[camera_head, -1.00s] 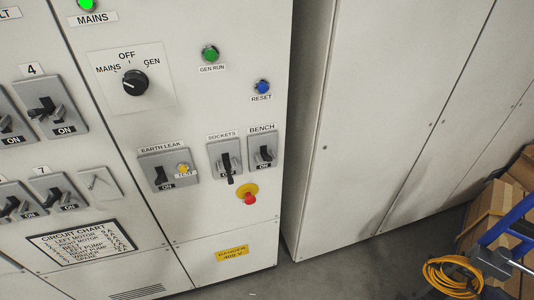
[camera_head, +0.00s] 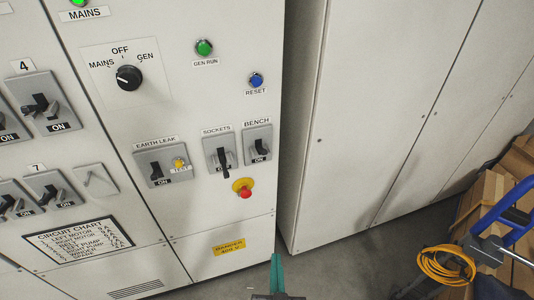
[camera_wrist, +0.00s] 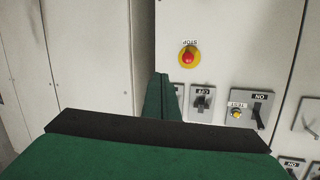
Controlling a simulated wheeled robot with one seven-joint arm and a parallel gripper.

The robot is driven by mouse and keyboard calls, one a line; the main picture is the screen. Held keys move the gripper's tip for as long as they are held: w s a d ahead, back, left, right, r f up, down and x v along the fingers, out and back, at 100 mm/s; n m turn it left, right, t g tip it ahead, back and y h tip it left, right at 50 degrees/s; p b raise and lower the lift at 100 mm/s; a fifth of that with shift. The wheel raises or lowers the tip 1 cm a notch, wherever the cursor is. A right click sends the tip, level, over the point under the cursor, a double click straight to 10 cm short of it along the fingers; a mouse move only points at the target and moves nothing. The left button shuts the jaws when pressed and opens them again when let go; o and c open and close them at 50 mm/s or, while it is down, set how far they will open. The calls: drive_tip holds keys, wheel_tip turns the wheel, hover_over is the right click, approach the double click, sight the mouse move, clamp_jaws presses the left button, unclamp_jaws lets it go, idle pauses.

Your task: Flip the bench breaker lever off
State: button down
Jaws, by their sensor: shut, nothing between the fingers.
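The bench breaker (camera_head: 257,146) is a small grey plate with a dark lever, right of the sockets breaker under the BENCH label. Its lever points up, and the plate's lower label seems to read ON. My gripper (camera_head: 277,258) shows teal at the bottom of the head view, below the breaker and apart from it in the picture. In the wrist view, which is upside down, my gripper's green fingers (camera_wrist: 161,78) are shut and empty. They cover most of the bench breaker, leaving only an edge (camera_wrist: 179,92) visible.
The sockets breaker (camera_head: 219,154) is close on the left, its lever down. The earth leak breaker (camera_head: 163,164) is further left. A red stop button (camera_head: 244,190) on yellow protrudes just below. A cart with a yellow cable (camera_head: 447,266) and boxes (camera_head: 490,192) stand at right.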

drive_tip(key=w+r+n+y, duration=0.2)
drive_tip(key=w+r, duration=0.6)
drive_tip(key=r, duration=0.4)
drive_tip(key=w+r+n+y, duration=0.3)
drive_tip(key=w+r, duration=0.5)
drive_tip(key=r, duration=0.4)
drive_tip(key=shift+d+r, duration=0.15)
drive_tip(key=shift+r, duration=0.2)
drive_tip(key=shift+w, duration=0.2)
hover_over(265, 151)
drive_tip(key=shift+f, duration=0.5)
drive_tip(key=shift+s+d+f, duration=0.1)
drive_tip(key=shift+s+f, duration=0.2)
drive_tip(key=shift+f, duration=0.3)
drive_tip(key=shift+s+d+f, duration=0.1)
drive_tip(key=shift+s+f, duration=0.2)
drive_tip(key=shift+f, duration=0.3)
drive_tip(key=shift+s+d+f, duration=0.1)
drive_tip(key=shift+s+f, duration=0.2)
drive_tip(key=shift+f, duration=0.3)
